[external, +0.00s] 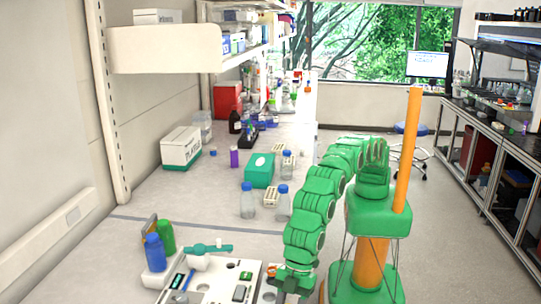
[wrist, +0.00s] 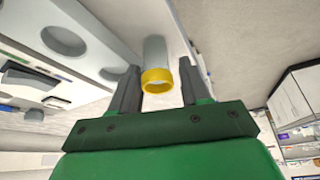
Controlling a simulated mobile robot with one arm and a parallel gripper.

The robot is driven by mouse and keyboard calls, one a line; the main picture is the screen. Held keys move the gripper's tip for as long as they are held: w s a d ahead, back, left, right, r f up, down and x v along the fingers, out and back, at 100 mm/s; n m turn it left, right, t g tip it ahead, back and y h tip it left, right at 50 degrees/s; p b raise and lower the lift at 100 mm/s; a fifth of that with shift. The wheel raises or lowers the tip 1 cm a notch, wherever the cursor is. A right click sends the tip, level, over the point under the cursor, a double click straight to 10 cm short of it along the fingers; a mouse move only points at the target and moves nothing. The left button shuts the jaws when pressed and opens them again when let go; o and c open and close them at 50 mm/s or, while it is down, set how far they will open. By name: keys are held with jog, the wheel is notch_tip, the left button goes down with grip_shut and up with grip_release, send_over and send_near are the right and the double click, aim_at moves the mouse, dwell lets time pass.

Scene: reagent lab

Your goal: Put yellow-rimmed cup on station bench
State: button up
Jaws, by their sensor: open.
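The yellow-rimmed cup (wrist: 157,78) shows in the wrist view, with a pale translucent body and a yellow ring at its near end. My gripper (wrist: 163,82) is open, with one dark finger on each side of the cup's rim. I see a gap on both sides, and cannot tell how deep the cup sits between the fingers. In the external view my gripper (external: 291,284) is low at the near end of the bench (external: 185,215), beside the white station panel (external: 212,280). The cup cannot be made out there.
In the wrist view a grey panel with round holes (wrist: 92,45) lies just left of the cup. In the external view, blue-capped bottles (external: 248,203), a green box (external: 259,170) and a blue bottle (external: 155,252) stand on the bench. Open floor (external: 470,245) lies to the right.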

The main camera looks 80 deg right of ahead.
jog(key=shift+w+r, duration=0.1)
jog(key=shift+w, duration=0.2)
jog(key=shift+d+r, duration=0.15)
jog(key=shift+r, duration=0.1)
jog(key=v, duration=1.1)
jog(key=shift+s+r, duration=0.25)
jog(key=shift+s, duration=0.05)
